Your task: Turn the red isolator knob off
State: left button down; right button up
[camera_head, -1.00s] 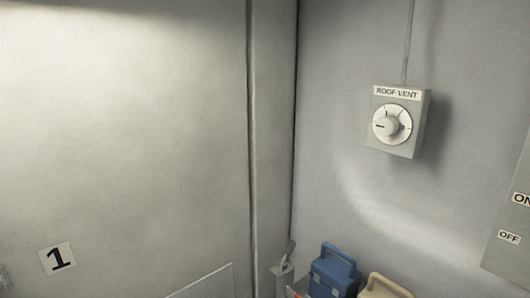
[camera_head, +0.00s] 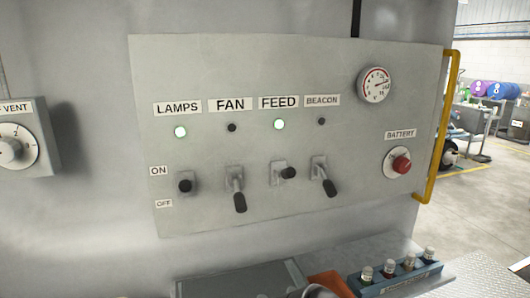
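The red isolator knob (camera_head: 401,164) sits on a pale round plate under the BATTERY label (camera_head: 400,134), at the right side of the grey switch panel (camera_head: 330,130). Its exact turn position is too small to tell. Neither of my grippers can be made out in this view, and nothing touches the knob.
A gauge (camera_head: 374,85) is above the knob. A yellow rail (camera_head: 437,130) runs close to its right. A blue rack (camera_head: 400,279) of capped bottles stands below.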

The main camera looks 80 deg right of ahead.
aim_at(402, 165)
jog(key=z, duration=3.5)
